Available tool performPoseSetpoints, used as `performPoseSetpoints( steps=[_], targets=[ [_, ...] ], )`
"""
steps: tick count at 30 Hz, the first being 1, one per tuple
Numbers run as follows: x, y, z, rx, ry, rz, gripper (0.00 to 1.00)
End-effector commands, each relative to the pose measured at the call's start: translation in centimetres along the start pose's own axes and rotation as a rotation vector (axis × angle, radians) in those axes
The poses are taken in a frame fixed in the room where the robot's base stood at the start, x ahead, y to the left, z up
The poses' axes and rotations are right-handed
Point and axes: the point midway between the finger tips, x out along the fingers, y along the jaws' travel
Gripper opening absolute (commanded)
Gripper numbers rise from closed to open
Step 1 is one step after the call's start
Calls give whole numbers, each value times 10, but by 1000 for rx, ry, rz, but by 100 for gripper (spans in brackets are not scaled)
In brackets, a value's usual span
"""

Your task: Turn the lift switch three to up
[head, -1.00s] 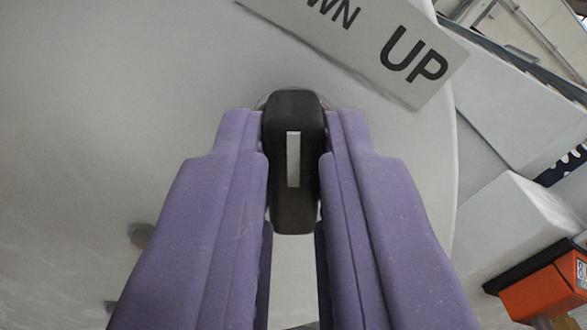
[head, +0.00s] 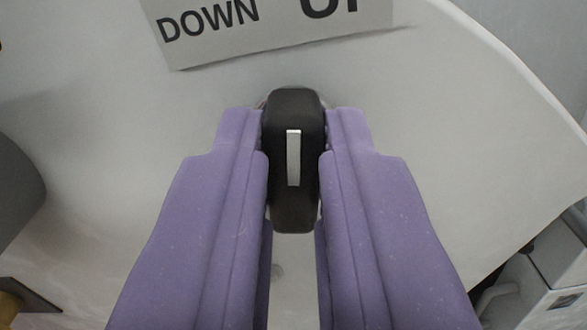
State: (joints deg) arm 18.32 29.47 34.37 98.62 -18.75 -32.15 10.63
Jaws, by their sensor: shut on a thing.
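The switch is a black knob (head: 292,215) with a white pointer mark (head: 294,158) on a pale panel, in the middle of the head view. My gripper (head: 293,150) has its two purple fingers closed on the knob's left and right sides. Above it is a light label plate (head: 280,35) reading DOWN on the left and UP on the right, with the UP part cut by the frame's top edge. The pointer mark runs straight up in the picture, toward the gap between the words, near UP's left edge. The label is tilted slightly counterclockwise.
The pale curved panel (head: 440,150) fills most of the view and is clear around the knob. A grey rounded part (head: 15,190) shows at the left edge. White boxy equipment (head: 545,280) lies beyond the panel's edge at the lower right.

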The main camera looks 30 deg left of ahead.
Motion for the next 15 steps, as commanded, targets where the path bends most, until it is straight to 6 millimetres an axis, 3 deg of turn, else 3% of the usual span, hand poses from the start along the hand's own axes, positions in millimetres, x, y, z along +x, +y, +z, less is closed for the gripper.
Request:
performPoseSetpoints(
  steps=[15],
  targets=[
    [0,2,0,304,-1,1,0]
  ],
)
